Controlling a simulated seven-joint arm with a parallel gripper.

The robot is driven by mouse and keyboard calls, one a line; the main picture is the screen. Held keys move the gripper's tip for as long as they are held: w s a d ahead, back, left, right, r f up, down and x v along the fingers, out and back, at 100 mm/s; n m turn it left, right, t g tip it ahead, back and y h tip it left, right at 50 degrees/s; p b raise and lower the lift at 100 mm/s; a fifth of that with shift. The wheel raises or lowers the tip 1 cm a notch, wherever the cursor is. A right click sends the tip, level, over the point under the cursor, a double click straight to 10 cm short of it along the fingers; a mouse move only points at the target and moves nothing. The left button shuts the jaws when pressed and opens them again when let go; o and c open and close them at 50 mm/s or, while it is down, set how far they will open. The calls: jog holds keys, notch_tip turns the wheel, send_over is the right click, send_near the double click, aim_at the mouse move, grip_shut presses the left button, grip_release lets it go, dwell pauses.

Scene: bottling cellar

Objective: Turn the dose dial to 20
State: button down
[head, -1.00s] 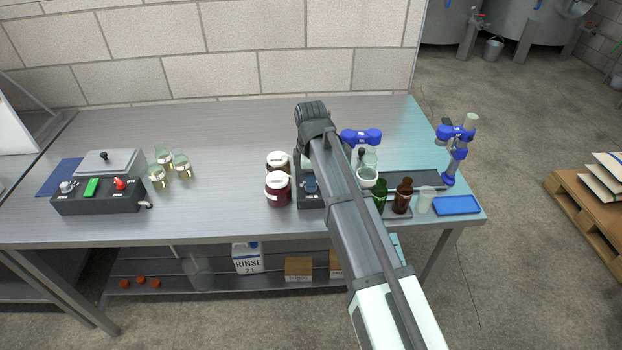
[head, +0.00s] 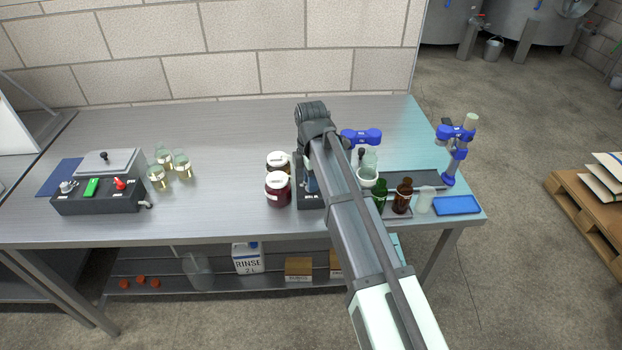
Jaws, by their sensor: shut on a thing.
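A dark device (head: 308,206) stands on the bench just right of the jars, largely covered by my arm. My gripper is at this device, below my wrist, and is shut on the dial. Its fingertips are mostly hidden behind my arm.
Two lidded jars (head: 278,189) stand close left of the device. Green and brown bottles (head: 403,196), a blue tray (head: 456,205) and a blue-clamped stand (head: 455,155) are right. A control box (head: 98,198) and glasses (head: 170,170) are left.

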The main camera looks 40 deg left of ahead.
jog(key=c, duration=0.9)
grip_release()
notch_tip(320, 180, up, 14)
jog(key=shift+f, duration=0.1)
dwell(0.3)
